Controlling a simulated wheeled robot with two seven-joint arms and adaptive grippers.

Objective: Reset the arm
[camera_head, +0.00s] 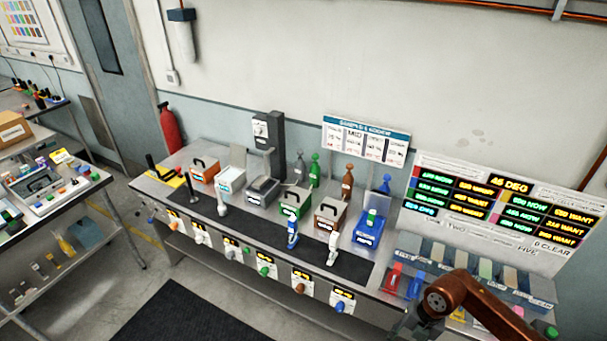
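One of my arms, brown with a dark joint, enters at the lower right of the head view. From that joint, a dark part runs down to the bottom edge of the picture. No gripper fingers show on it, and I cannot see whether it holds anything. My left arm and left gripper are not in view.
A long metal bench (180,213) with a dark mat (258,236) runs along the wall. It holds orange (205,169), green (295,204) and blue (370,233) modules and several bottles. A red extinguisher (170,127) stands at its left. A dark floor mat (180,318) lies in front.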

